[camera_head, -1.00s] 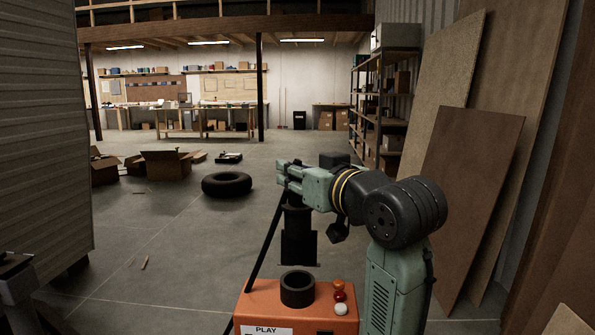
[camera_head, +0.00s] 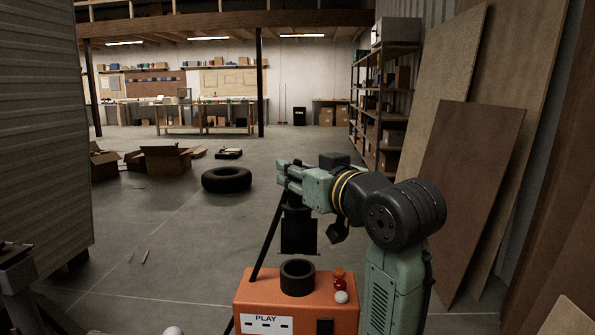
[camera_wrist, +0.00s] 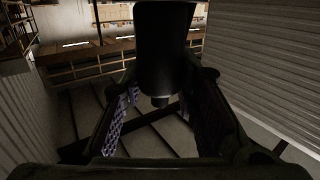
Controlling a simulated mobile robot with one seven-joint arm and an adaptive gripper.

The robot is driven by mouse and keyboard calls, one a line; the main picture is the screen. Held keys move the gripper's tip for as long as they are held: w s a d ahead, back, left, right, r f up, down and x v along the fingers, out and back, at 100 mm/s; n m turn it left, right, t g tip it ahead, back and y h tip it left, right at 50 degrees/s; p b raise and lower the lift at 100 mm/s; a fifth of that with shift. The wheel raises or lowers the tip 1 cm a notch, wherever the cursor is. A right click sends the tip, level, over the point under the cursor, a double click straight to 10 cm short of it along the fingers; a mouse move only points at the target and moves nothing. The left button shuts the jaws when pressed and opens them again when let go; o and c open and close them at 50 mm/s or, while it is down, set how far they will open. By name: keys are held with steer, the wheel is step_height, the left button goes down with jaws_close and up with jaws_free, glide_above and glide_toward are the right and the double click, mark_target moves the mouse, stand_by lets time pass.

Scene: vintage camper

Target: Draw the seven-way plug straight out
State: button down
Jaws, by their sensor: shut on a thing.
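The seven-way plug appears to be the dark cylinder (camera_wrist: 165,45) between my fingers in the wrist view, with a narrower stub at its lower end. My gripper (camera_wrist: 165,92) is shut on it, one finger on each side. A dark upright shape (camera_head: 298,235) shows below the wrist, above an orange box (camera_head: 255,292) with a hollow black collar (camera_head: 298,277).
Small red and white knobs (camera_head: 341,296) sit on the box beside the collar. A ribbed trailer wall (camera_head: 45,120) stands left and brown panels (camera_head: 470,190) lean right. A tyre (camera_head: 227,179) and cardboard boxes (camera_head: 165,160) lie on the floor beyond; the floor between is mostly clear.

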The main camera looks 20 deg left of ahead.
mark_target(297, 197)
steer(key=shift+f+b, duration=1.6)
steer(key=shift+f, duration=0.8)
steer(key=shift+r, duration=0.1)
steer(key=shift+r+p, duration=1.85)
steer(key=shift+r, duration=0.05)
